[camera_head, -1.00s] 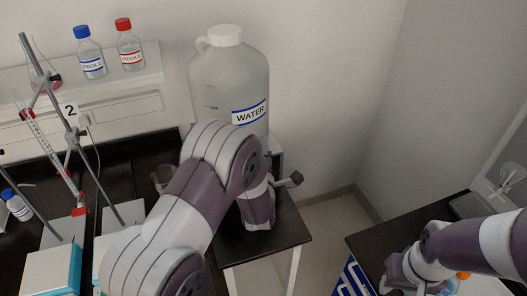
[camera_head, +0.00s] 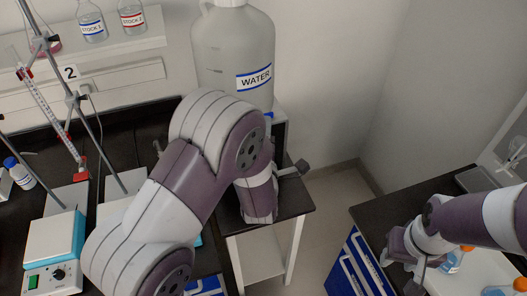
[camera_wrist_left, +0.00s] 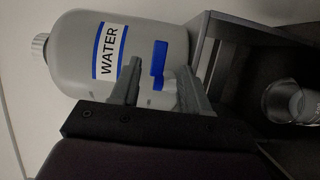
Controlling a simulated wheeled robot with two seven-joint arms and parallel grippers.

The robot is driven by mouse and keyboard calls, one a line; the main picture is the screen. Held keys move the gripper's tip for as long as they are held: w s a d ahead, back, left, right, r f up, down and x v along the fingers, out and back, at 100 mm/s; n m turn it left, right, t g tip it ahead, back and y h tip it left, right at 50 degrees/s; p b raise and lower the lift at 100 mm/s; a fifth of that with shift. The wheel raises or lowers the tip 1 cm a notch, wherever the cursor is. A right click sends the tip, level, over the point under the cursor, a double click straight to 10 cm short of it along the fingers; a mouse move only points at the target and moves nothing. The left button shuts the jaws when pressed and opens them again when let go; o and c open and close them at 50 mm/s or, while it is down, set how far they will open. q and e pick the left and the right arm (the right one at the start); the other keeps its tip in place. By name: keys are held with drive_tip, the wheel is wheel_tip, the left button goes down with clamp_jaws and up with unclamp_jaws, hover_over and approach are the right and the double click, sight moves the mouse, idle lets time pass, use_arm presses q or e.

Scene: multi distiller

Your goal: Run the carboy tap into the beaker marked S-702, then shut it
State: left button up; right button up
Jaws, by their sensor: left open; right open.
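The large grey carboy labelled WATER (camera_head: 233,55) stands upright beyond my left arm, which covers its lower part in the head view. In the left wrist view the carboy (camera_wrist_left: 72,58) lies sideways in the picture, with its blue tap (camera_wrist_left: 158,62) low on its side. My left gripper (camera_wrist_left: 157,80) is open, one finger on each side of the tap; I cannot tell whether they touch it. A clear glass beaker (camera_wrist_left: 287,102) is right of the tap in that view; no S-702 mark is readable. My right gripper (camera_head: 403,268) is open and empty over the right-hand bench.
A small dark-topped stand (camera_head: 297,203) is under my left wrist. Stock bottles (camera_head: 92,22) sit on the back shelf. Clamp stands and a hotplate (camera_head: 50,250) crowd the left bench. Blue-capped bottles are on it, and orange-capped flasks (camera_head: 455,260) are near my right gripper.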

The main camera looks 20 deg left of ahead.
use_arm(q)
drive_tip(key=b+v, duration=0.1)
drive_tip(key=v, duration=0.5)
drive_tip(key=shift+s, duration=0.15)
